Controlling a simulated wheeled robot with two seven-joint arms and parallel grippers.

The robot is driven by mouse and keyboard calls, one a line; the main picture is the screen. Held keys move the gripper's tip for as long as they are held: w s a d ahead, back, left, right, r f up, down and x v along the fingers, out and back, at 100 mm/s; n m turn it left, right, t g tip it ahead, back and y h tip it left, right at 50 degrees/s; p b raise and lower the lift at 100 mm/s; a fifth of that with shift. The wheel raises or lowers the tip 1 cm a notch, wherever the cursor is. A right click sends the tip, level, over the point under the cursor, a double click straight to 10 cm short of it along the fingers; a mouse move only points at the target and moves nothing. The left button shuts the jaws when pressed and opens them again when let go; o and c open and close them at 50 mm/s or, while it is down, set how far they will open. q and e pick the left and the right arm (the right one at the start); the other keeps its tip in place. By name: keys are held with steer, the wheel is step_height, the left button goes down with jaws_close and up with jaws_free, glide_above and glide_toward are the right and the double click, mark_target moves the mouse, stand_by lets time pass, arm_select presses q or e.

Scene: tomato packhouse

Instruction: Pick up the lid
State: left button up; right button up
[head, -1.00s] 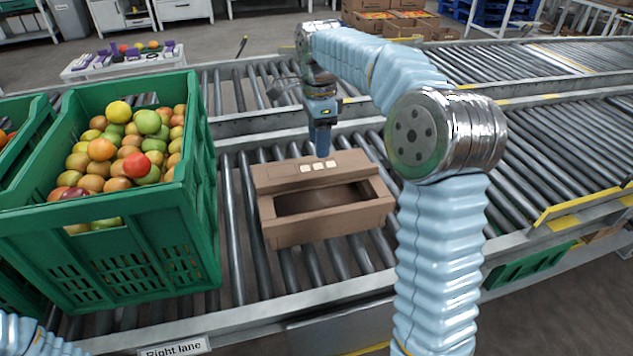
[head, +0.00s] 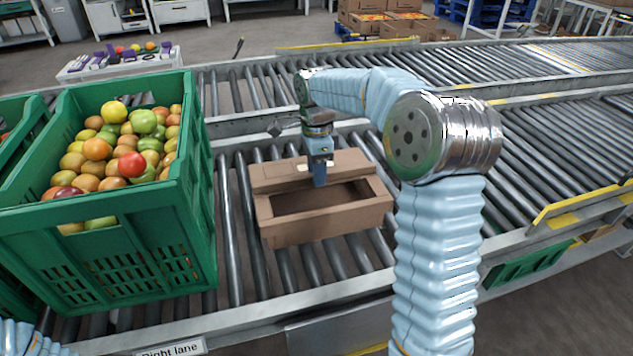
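A brown cardboard carton piece (head: 318,225) lies on the rollers in the middle, with a rectangular opening in its top and a raised panel (head: 351,161) along its far side. I cannot tell whether the lid is the whole piece or only that panel. Small white squares on the panel are partly hidden by my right gripper (head: 320,182). This gripper points down, its blue fingers in front of the panel and at the far edge of the opening. Its fingers overlap, so opening and contact are unclear. My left gripper is out of view; only a bit of sleeve shows bottom left.
A green crate (head: 105,245) full of tomatoes stands close on the left, with another crate beyond it. Bare rollers (head: 545,150) run to the right. A metal rail (head: 250,310) with a "Right lane" sign borders the near side. A white rack (head: 120,62) stands behind.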

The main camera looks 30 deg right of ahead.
jaws_close()
steer(key=shift+r, duration=0.15)
steer(key=shift+r, duration=0.25)
step_height(320, 180, up, 2)
steer(key=shift+r, duration=0.2)
steer(key=s+a+r+p, duration=0.2)
steer(key=s+a+r, duration=0.2)
steer(key=r, duration=0.4)
steer(key=s+a+r+p, duration=0.2)
steer(key=s+a+r, duration=0.2)
steer(key=s+r, duration=0.3)
steer(key=shift+s+r, duration=0.15)
steer(key=shift+r, duration=0.5)
